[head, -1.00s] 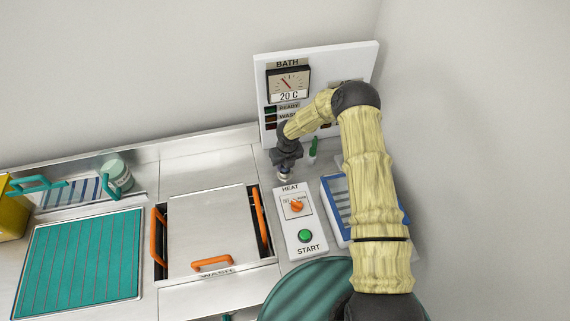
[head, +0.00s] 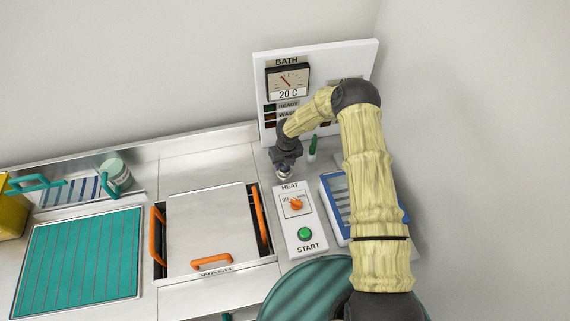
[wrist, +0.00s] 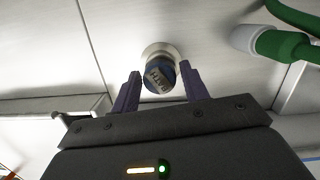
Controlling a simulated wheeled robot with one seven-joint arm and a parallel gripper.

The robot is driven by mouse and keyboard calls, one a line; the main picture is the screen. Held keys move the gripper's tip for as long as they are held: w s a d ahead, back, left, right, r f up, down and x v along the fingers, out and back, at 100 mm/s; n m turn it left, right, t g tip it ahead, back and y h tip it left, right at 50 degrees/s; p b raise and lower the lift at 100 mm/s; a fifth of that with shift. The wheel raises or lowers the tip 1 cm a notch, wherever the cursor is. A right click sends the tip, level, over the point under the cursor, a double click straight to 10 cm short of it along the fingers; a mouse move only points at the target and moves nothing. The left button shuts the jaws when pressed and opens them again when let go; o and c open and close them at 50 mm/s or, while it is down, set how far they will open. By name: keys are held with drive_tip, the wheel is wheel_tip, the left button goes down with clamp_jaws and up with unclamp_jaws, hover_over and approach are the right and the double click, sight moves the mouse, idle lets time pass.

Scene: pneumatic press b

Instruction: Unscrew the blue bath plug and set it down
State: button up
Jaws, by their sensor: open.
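The blue bath plug (wrist: 159,78) sits on a pale round fitting (wrist: 161,50) in the metal worktop. Lettering that looks like "BATH" shows on its top in the wrist view. My gripper (wrist: 160,82) is open, with one finger on each side of the plug. I cannot tell whether the fingers touch it. In the head view my gripper (head: 285,168) points down at the worktop behind the heat and start panel, and it hides most of the plug there.
A green-and-white valve or bottle (head: 312,147) stands just right of my gripper. The heat and start panel (head: 309,219) is in front. The bath gauge board (head: 351,62) rises behind. The lidded wash tank (head: 205,225) with orange handles is at left. A blue-edged tray (head: 333,205) lies at right.

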idle(0.3)
drive_tip(key=shift+m+b, duration=0.35)
drive_tip(key=shift+m, duration=0.65)
drive_tip(key=shift+m+h+b, duration=0.3)
drive_tip(key=shift+m+b, duration=0.1)
drive_tip(key=shift+m, duration=0.4)
drive_tip(key=shift+m+b, duration=0.4)
drive_tip(key=shift+m, duration=0.4)
drive_tip(key=shift+m, duration=1)
